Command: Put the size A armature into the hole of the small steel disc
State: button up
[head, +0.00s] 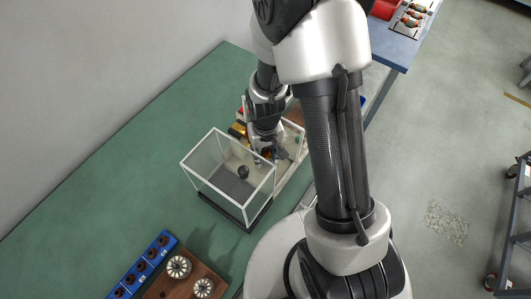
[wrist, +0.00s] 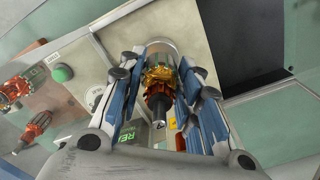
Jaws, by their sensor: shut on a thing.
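My gripper (wrist: 160,88) is shut on an armature (wrist: 158,80) with copper-orange windings and a dark shaft end pointing toward the wrist camera. A pale metallic round part (wrist: 160,47) shows at the armature's far end; I cannot tell whether it belongs to it, touches it or lies behind it. In the head view my gripper (head: 274,154) is low behind the clear white-framed box, and the armature in it is not clear there. I cannot make out the size letter. I cannot identify the small steel disc with certainty in either view.
The white-framed box (head: 214,148) with a dark base stands close to my gripper. A cream panel with a green button (wrist: 62,73) and loose armatures (wrist: 35,128) lie left in the wrist view. A blue holed rack (head: 143,262) and a wooden board (head: 208,272) are at front left.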

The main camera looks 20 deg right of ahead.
dwell(0.3)
jog(key=o, duration=1.3)
jog(key=shift+r+p, duration=1.75)
jog(key=shift+r, duration=0.55)
notch_tip(320, 180, up, 12)
jog(key=shift+f, duration=0.1)
